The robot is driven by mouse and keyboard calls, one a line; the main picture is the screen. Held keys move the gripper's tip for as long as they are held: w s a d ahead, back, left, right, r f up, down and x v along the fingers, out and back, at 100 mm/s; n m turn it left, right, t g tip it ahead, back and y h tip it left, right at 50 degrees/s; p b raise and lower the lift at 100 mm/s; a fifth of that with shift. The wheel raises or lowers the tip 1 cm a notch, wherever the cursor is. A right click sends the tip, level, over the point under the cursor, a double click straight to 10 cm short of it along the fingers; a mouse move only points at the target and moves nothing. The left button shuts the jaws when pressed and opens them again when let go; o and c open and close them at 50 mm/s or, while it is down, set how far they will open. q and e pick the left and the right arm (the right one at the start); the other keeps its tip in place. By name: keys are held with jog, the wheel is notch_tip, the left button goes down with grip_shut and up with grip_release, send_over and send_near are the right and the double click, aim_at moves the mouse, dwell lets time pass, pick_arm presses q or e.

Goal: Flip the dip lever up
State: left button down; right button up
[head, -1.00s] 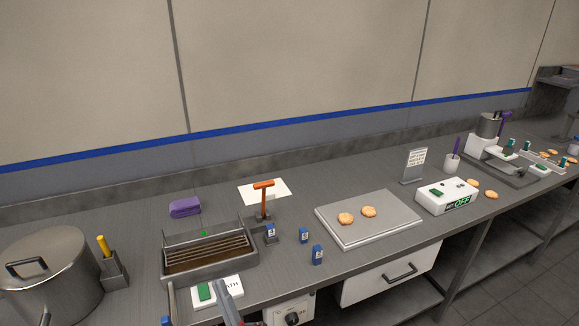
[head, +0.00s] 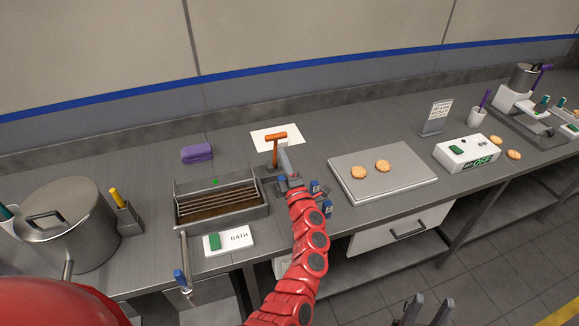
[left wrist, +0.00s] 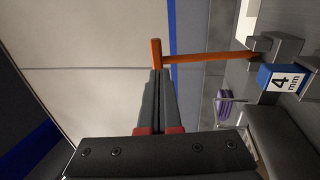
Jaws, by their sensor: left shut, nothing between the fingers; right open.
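The dip lever, an orange T-handled lever (head: 276,137), stands upright at the back right corner of the chocolate-brown bath (head: 180,213). In the left wrist view its crossbar and stem (left wrist: 205,58) lie sideways across the picture. My left gripper (head: 284,152) is shut and empty, just right of the lever's stem. In the left wrist view its fingertips (left wrist: 158,72) overlap the crossbar's end; I cannot tell whether they touch. My right gripper (head: 428,308) is open and empty at the bottom edge, away from the lever. The lever's base is partly hidden by my left arm.
A pot (head: 70,232) is left of the bath. A tray (head: 415,183) with two biscuits is to the right.

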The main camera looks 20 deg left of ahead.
aim_at(276, 137)
pick_arm(q)
jog(key=p+x, duration=0.1)
jog(key=x, duration=0.2)
jog(key=shift+r, duration=0.2)
jog(key=shift+w+a+f, duration=0.15)
jog(key=shift+w+a, duration=0.05)
jog(key=shift+w, duration=0.1)
jog(key=b+x, duration=0.3)
jog(key=shift+w+a, duration=0.25)
jog(key=shift+w, duration=0.05)
jog(key=shift+w+r, duration=0.15)
jog(key=shift+r, duration=0.6)
